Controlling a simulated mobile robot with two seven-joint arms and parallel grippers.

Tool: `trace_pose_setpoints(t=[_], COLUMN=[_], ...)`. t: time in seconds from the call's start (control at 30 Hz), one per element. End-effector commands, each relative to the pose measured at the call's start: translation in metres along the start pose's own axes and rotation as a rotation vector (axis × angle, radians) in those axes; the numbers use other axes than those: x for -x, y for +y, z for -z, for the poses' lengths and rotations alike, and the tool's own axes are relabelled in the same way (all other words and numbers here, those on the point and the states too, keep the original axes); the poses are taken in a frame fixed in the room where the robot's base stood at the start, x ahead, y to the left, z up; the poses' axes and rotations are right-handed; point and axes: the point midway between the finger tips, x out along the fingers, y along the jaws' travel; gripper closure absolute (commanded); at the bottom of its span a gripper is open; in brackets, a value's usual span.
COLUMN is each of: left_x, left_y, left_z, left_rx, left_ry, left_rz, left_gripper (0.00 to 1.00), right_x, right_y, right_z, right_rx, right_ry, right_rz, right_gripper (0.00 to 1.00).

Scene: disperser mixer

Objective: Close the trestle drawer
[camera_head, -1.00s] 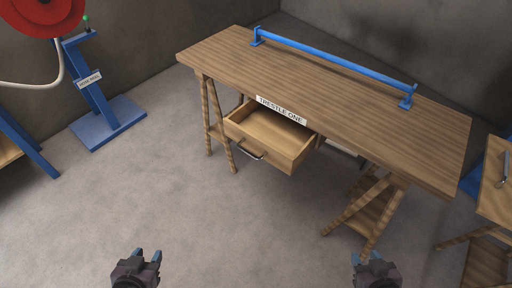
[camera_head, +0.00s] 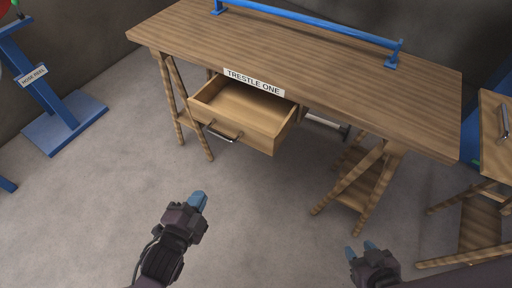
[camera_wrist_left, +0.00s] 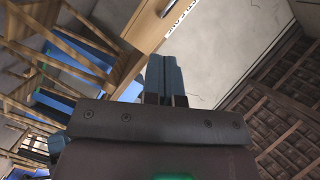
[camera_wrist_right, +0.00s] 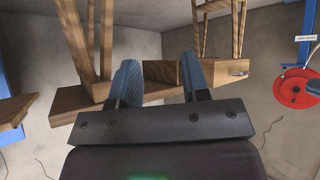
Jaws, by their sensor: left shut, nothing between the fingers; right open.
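The trestle drawer (camera_head: 240,120) is pulled out and open under the wooden table labelled TRESTLE ONE (camera_head: 330,65). It looks empty, and its metal handle (camera_head: 222,136) is on the front panel. My left gripper (camera_head: 198,200) is shut and empty, in front of and below the drawer front, apart from it. Its closed blue fingers also show in the left wrist view (camera_wrist_left: 164,78). My right gripper (camera_head: 361,249) is open and empty, low and to the right, away from the drawer. Its parted fingers show in the right wrist view (camera_wrist_right: 158,82).
A blue rail (camera_head: 310,25) runs along the table's back. Trestle legs (camera_head: 355,185) stand right of the drawer. A blue stand (camera_head: 45,95) is at the left and another wooden table (camera_head: 495,135) at the right. The floor before the drawer is clear.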

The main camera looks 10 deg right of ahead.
Motion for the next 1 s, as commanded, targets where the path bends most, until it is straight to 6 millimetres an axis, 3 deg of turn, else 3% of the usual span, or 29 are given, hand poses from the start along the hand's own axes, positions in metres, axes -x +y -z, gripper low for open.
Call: trace_pose_setpoints(t=[0.03,0.1,0.33,0.63,1.0], left_x=[-0.014,-0.03,-0.059,-0.078,-0.136], left_y=[0.019,0.026,0.036,0.034,0.035], left_z=[0.004,0.017,0.045,0.056,0.071], left_rx=[-0.079,-0.2,-0.454,-0.499,-0.495], left_ry=[0.046,0.109,0.239,0.26,0.259], left_rz=[-0.006,0.012,0.076,0.097,0.093], left_gripper=[1.0,1.0,1.0,1.0,1.0], right_x=[-0.006,-0.01,-0.018,-0.019,-0.021], right_y=[-0.003,-0.004,-0.009,-0.009,-0.012], right_z=[-0.017,-0.024,-0.027,-0.028,-0.031], right_rx=[0.001,0.002,0.004,0.011,0.038], right_ry=[-0.031,-0.043,-0.05,-0.052,-0.047], right_rz=[0.005,0.009,0.019,0.021,0.025], right_gripper=[0.57,0.57,0.57,0.57,0.57])
